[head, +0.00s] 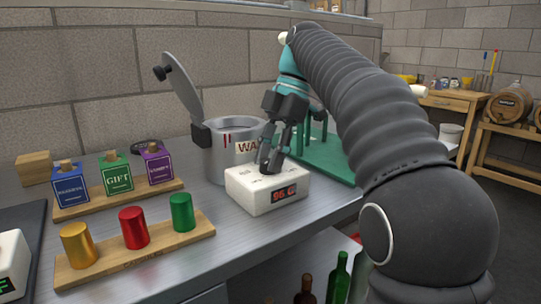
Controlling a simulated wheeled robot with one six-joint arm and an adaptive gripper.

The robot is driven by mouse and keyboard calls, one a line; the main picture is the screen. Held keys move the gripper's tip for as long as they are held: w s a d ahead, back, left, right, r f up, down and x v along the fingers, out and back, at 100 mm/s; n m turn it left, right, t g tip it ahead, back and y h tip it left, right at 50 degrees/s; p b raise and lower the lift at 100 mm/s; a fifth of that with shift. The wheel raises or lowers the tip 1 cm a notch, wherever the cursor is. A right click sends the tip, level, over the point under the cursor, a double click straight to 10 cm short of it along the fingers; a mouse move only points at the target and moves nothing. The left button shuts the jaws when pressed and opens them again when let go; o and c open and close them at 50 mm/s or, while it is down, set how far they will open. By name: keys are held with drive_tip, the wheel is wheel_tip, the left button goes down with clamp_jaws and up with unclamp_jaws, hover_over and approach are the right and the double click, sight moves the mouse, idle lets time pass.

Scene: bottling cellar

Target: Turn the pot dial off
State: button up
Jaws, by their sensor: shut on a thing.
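The pot (222,155) is a steel vessel with red lettering, partly hidden by my gripper, and its lid (181,86) is tilted up and open. In front of it stands a white control box (263,198) with a red lit display (285,193) that seems to read 96 C. My gripper (268,162) points down onto the top of this box, with its fingertips at the box's top. It is shut on the dial there, which the fingers hide. I cannot tell the dial's setting. Small dark marks show on the box top around the fingertips.
Left of the pot, a wooden rack (125,198) holds blue, green and purple labelled boxes. A front board (155,262) holds gold, red and green caps. A green rack (335,165) stands behind my arm. Bottles (338,276) stand below the bench edge.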

idle(0.4)
drive_tip(key=o, duration=1.1)
drive_tip(key=shift+o, duration=0.2)
